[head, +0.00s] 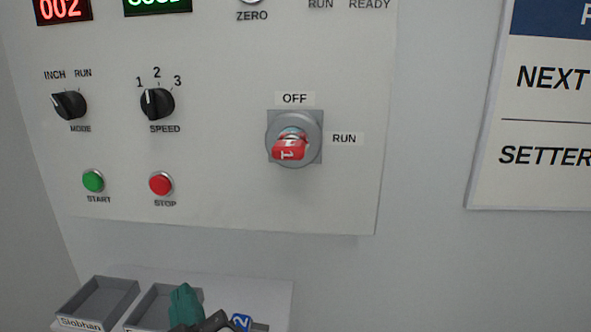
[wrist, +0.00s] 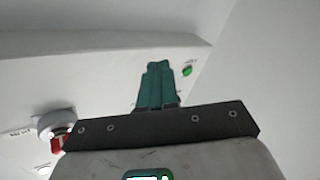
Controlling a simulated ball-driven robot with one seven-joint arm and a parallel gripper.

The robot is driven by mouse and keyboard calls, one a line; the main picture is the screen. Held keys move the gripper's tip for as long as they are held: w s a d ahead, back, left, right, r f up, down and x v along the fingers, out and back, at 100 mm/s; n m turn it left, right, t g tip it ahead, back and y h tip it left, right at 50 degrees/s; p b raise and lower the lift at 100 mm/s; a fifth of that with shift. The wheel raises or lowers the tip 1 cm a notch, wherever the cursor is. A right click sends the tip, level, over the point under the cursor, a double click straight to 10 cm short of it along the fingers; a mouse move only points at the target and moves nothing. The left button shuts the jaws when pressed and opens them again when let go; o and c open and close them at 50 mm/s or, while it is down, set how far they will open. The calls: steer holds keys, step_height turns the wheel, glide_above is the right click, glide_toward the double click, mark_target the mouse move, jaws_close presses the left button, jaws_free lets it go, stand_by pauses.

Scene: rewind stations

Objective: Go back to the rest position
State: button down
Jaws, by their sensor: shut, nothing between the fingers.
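My gripper (head: 184,294) shows at the bottom of the head view, its green fingers in front of the shelf below the control panel. In the wrist view its green fingers (wrist: 154,78) are pressed together with nothing between them. A red key tag marked 1 (head: 289,150) sits at the round key switch (head: 312,131) between the OFF and RUN labels, well apart from my gripper. The switch also shows at the left of the wrist view (wrist: 55,122), with red beside it. The rest of my arm is mostly out of the head view.
The shelf (head: 275,290) holds grey trays, one labelled Siobhan (head: 97,300). The panel (head: 225,200) carries MODE and SPEED knobs, a green START button (head: 93,181) and a red STOP button (head: 161,183). A sign (head: 545,110) hangs right.

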steer(key=w+d+f+m+g+h, duration=0.1)
steer(key=w+d+f+m+h, duration=0.15)
steer(key=d+f, duration=0.55)
steer(key=w+d+f+m+g+h, duration=0.1)
steer(key=d+f+m+g+h, duration=0.15)
steer(key=d+f, duration=0.5)
steer(key=s+d+f+m+g+h, duration=0.3)
steer(key=d+f, duration=0.5)
steer(key=d, duration=0.6)
steer(key=s+d+f+m+g, duration=0.1)
steer(key=s+d+f+g, duration=0.1)
steer(key=s+f, duration=0.3)
steer(key=s+d+f+m+g, duration=0.1)
steer(key=s+d+f+g, duration=0.2)
steer(key=s, duration=0.8)
steer(key=s+d+f+m+g, duration=0.1)
steer(key=s+d+f+g, duration=0.2)
steer(key=s+d+f, duration=0.3)
steer(key=shift+s+f+h, duration=0.4)
steer(key=shift+s+f, duration=0.3)
steer(key=shift+s, duration=0.3)
